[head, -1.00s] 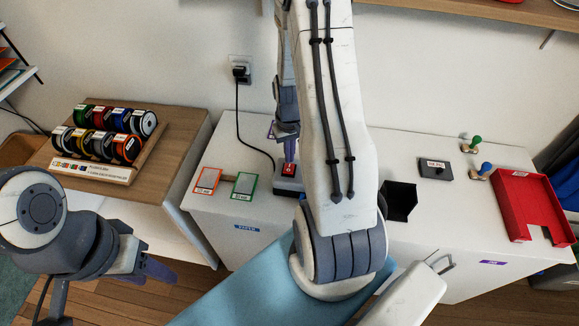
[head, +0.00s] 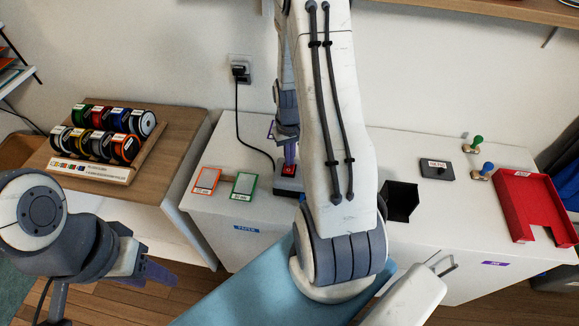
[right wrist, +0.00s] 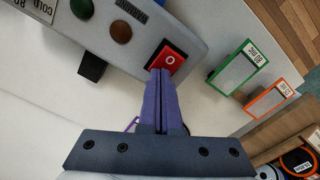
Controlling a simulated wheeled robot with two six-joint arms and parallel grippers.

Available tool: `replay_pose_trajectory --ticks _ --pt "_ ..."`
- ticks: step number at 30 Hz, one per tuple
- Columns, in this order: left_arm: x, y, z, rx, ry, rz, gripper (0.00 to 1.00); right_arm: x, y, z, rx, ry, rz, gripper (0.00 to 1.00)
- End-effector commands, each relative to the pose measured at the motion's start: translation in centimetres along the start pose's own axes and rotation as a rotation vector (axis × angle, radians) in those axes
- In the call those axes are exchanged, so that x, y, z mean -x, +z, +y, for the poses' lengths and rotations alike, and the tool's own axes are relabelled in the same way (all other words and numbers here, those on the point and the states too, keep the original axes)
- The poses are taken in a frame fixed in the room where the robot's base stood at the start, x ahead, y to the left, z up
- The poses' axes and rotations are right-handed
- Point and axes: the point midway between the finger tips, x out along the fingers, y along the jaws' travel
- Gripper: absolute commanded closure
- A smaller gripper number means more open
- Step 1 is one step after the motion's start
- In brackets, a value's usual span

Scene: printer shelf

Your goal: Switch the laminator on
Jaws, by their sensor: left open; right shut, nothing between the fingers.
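The laminator (right wrist: 205,45) is a grey box, mostly hidden behind my right arm in the head view, where only its left end (head: 288,187) shows. Its red rocker switch (right wrist: 170,60), marked with a white O, sits near that end and also shows in the head view (head: 289,170). A green button (right wrist: 82,8) and a brown button (right wrist: 121,32) sit along the same face. My right gripper (right wrist: 160,73) is shut and empty, its purple fingertips at the switch's near edge; I cannot tell whether they touch it. My left gripper (head: 162,275) is open and empty, low at the left.
An orange-framed card (head: 206,181) and a green-framed card (head: 244,184) lie left of the laminator. A black cable runs to the wall socket (head: 239,70). A spool rack (head: 95,170) stands further left; a red tray (head: 525,190), stamps and a black holder (head: 400,200) are right.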

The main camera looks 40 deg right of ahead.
Motion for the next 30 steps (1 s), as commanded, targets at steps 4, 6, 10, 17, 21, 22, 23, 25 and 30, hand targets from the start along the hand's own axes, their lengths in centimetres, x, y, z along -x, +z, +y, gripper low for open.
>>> replay_pose_trajectory --ticks 4,6,10,17,21,22,23,25,30 --pt "-0.1 0.0 0.0 -0.001 0.000 0.000 0.50 -0.1 0.0 0.0 0.000 0.000 0.000 1.00" --pt "0.0 0.0 0.0 -0.001 0.000 0.000 0.50 0.0 0.0 0.0 0.000 0.000 0.000 1.00" --pt "0.7 0.0 0.1 -0.001 0.000 0.000 0.50 0.7 0.0 0.0 0.000 0.000 0.000 1.00" --pt "2.4 -0.1 0.2 0.000 0.000 0.000 0.50 2.7 0.0 0.0 0.000 0.000 0.000 1.00" --pt "3.4 -0.2 0.2 0.001 0.000 0.000 0.50 3.8 0.0 0.0 0.000 0.000 0.000 1.00" --pt "3.6 -0.2 0.3 0.001 0.000 0.000 0.50 4.0 0.0 0.0 0.000 0.000 0.000 1.00" --pt "3.8 -0.2 0.3 0.001 0.000 0.000 0.50 4.3 0.0 0.0 0.000 0.000 0.000 1.00" --pt "4.3 -0.2 0.3 0.001 0.000 0.000 0.50 4.8 0.0 0.0 0.000 0.000 -0.001 1.00" --pt "5.5 -0.3 0.4 0.002 0.000 0.000 0.50 6.2 0.0 0.0 0.000 0.000 0.000 1.00"
